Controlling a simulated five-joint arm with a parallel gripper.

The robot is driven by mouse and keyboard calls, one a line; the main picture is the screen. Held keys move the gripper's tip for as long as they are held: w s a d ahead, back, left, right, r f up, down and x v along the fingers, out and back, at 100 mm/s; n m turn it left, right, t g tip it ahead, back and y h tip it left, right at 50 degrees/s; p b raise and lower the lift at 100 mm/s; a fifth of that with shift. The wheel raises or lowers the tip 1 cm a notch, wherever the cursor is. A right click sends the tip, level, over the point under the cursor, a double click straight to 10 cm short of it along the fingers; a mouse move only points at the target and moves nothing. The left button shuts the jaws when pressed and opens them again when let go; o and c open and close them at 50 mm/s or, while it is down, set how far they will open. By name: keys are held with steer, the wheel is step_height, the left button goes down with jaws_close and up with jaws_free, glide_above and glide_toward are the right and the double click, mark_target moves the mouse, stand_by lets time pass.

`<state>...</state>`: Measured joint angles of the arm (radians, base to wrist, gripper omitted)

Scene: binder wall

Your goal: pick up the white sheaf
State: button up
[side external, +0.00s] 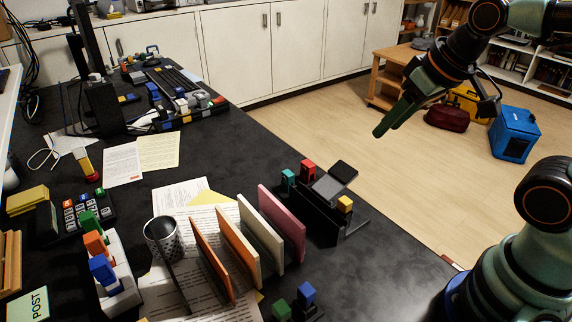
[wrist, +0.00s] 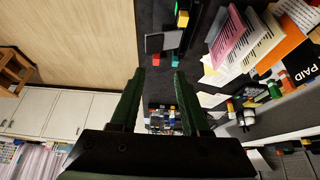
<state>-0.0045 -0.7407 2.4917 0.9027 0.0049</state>
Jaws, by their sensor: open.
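The white sheaf (side external: 261,236) is a thin upright slab on the dark desk. It stands in a row between a pink slab (side external: 282,224) on its right and an orange slab (side external: 238,248) on its left. In the wrist view the white sheaf (wrist: 256,42) shows at the upper right, beside the pink slab (wrist: 230,38). My gripper (side external: 384,126) is in the air to the right of and above the row, well apart from the sheaf. In the wrist view its green fingers (wrist: 159,76) are open with nothing between them.
A dark red-orange slab (side external: 212,262) ends the row on the left, near a mesh cup (side external: 165,240). A black stand (side external: 320,212) with coloured blocks is just right of the pink slab. Papers lie under the row.

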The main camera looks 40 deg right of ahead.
steer(key=w+a+g, duration=0.3)
steer(key=w+a, duration=0.4)
steer(key=a, duration=0.3)
steer(key=g, duration=0.3)
glide_above(258, 216)
step_height(258, 216, down, 6)
steer(key=f, duration=0.6)
steer(key=shift+w+a+f, duration=0.1)
steer(key=shift+w+a, duration=0.05)
steer(key=shift+w, duration=0.1)
steer(key=f, duration=0.4)
steer(key=shift+s+f, duration=0.3)
steer(key=shift+f, duration=0.4)
steer(key=shift+f, duration=0.25)
jaws_close()
